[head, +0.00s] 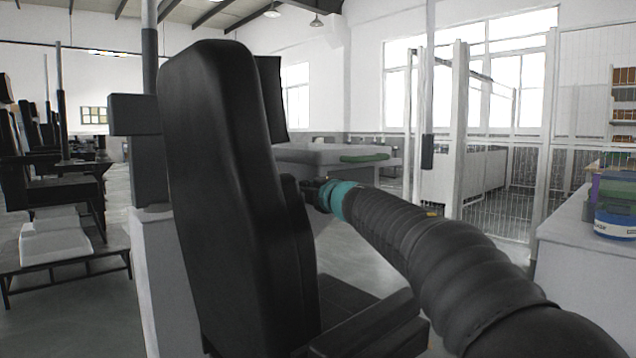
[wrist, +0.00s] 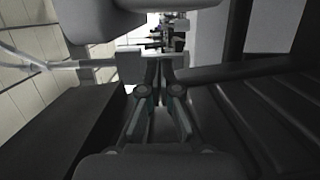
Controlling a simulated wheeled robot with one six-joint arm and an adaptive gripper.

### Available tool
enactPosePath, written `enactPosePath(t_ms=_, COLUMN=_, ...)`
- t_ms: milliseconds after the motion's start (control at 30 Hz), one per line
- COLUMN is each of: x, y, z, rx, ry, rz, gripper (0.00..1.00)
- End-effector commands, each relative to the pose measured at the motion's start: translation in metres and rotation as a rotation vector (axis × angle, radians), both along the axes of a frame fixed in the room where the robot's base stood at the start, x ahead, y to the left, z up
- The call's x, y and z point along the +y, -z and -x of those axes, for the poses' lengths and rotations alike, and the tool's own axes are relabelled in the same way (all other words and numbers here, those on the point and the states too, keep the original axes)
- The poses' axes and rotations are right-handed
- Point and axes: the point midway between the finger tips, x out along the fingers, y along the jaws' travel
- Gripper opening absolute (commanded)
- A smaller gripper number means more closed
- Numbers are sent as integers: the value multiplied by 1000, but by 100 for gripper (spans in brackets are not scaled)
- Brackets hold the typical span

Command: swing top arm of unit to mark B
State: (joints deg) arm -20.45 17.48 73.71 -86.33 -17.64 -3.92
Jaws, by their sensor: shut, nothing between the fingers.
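A large black seat-like body (head: 215,190) of the unit fills the left middle of the head view. A grey column (head: 149,170) with a grey block (head: 134,114) stands behind it; I cannot tell whether this block is the top arm. My gripper (head: 309,192) is at the right edge of the black body, its tips partly hidden; I cannot tell whether it touches. In the wrist view my gripper (wrist: 161,68) is shut and empty, with dark surfaces close on both sides. I cannot make out mark B in either view.
A white bench (head: 580,235) with a blue-banded tub (head: 615,215) stands at the right. A mesh fence (head: 500,170) and a grey table with a green item (head: 365,157) are behind. More dark units and a low white-topped stand (head: 60,240) are at the left.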

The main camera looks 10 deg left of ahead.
Motion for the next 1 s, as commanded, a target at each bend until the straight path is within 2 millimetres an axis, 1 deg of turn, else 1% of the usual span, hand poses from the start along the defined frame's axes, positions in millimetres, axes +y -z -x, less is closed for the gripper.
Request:
enactPosePath(t_ms=33, x=6, y=-1, z=-7, rx=2, ry=0, rz=0, gripper=0)
enactPosePath(t_ms=100, x=12, y=-1, z=-15, rx=1, ry=0, rz=0, gripper=0)
enactPosePath(t_ms=133, x=4, y=-1, z=-20, rx=0, ry=4, rz=0, gripper=0)
enactPosePath(t_ms=200, x=-3, y=-1, z=-28, rx=1, ry=3, rz=-1, gripper=0)
enactPosePath(t_ms=400, x=-14, y=0, z=-41, rx=1, ry=2, rz=-1, gripper=0)
enactPosePath(t_ms=533, x=-16, y=0, z=-44, rx=1, ry=1, rz=-1, gripper=0)
enactPosePath(t_ms=867, x=-17, y=0, z=-44, rx=1, ry=1, rz=-1, gripper=0)
enactPosePath(t_ms=967, x=-26, y=0, z=-45, rx=1, ry=4, rz=0, gripper=0)
enactPosePath(t_ms=1000, x=-34, y=0, z=-45, rx=1, ry=6, rz=0, gripper=0)
